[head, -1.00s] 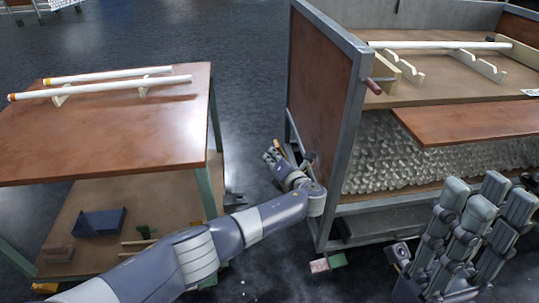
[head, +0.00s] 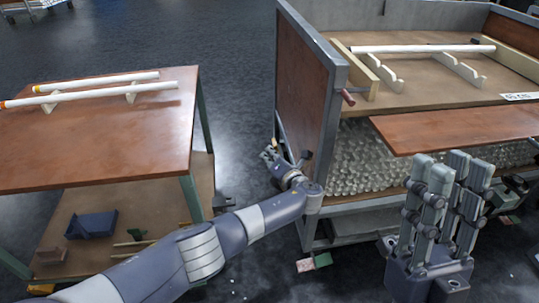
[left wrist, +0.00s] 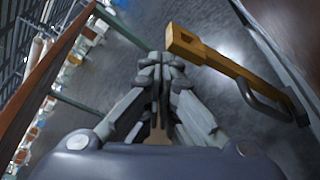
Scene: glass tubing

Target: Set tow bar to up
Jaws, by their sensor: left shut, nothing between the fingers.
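The tow bar (left wrist: 228,65) is a yellow bar in the left wrist view. It slants from near my fingertips down to a dark bracket by the right cart's side. My left gripper (left wrist: 160,62) is shut and empty, with its fingertips just left of the bar's free end; I cannot tell whether they touch. In the head view my left gripper (head: 268,156) is low beside the right cart's left end, and the bar is mostly hidden there. My right gripper (head: 447,172) is open and empty, fingers upward, in front of the right cart.
The left table (head: 95,140) carries two white tubes. Dark floor (head: 235,90) is clear between them.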

